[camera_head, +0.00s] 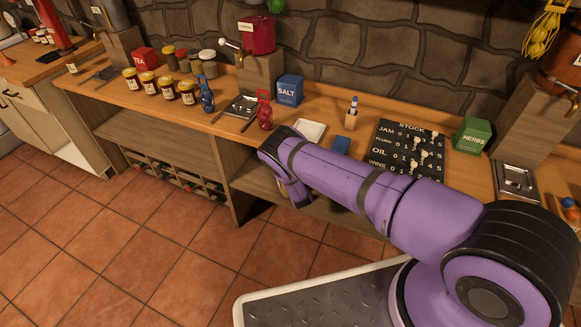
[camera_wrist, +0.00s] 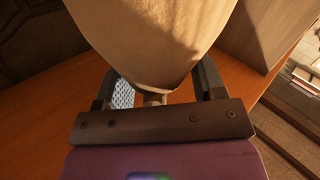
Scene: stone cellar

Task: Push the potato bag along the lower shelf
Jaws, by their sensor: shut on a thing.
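The potato bag (camera_wrist: 150,35), a tan sack, fills the upper middle of the wrist view. It stands between the two dark fingers of my gripper (camera_wrist: 157,88), which is shut on it. A small pale bit shows under the bag's lower edge. The bag rests on or just over an orange-brown wooden surface (camera_wrist: 60,115). In the head view my purple arm reaches in under the counter, and the gripper and bag are hidden. The lower shelf (camera_head: 345,216) shows partly below the counter, behind my arm.
The counter above holds a blue salt box (camera_head: 289,90), a stock board (camera_head: 408,150), a green herbs box (camera_head: 472,135) and several jars. A bottle rack (camera_head: 180,182) stands lower left. A wooden panel (camera_wrist: 255,30) rises right of the bag. The tiled floor at left is clear.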

